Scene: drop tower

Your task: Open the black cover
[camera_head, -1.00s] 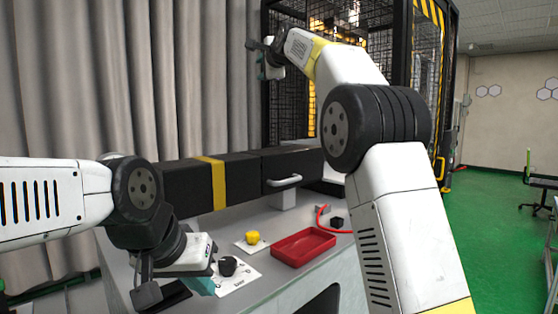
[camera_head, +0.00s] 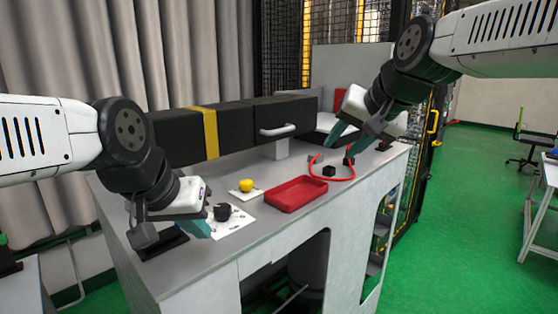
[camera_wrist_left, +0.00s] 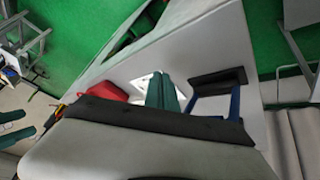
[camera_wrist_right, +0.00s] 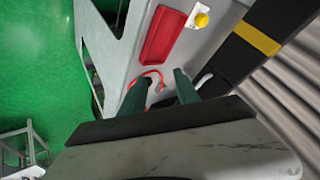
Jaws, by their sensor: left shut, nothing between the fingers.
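The black cover (camera_head: 232,128) is a long dark box with a yellow band, lying along the back of the grey table. A pale handle (camera_head: 277,130) sits on the front of its right section, which looks closed. In the right wrist view, the cover (camera_wrist_right: 232,62) and its handle (camera_wrist_right: 204,80) lie to the right of the fingers. My right gripper (camera_head: 341,149) is open and empty, to the right of the handle and apart from it. My left gripper (camera_head: 203,229) is shut and empty, low over the table's left front, beside a black knob (camera_head: 222,211).
A red tray (camera_head: 299,194) sits at mid-table. A yellow knob (camera_head: 246,186) stands left of it. A small black block (camera_head: 329,170) and a red cable (camera_head: 341,178) lie below my right gripper. A dark mesh cage (camera_head: 283,45) stands behind.

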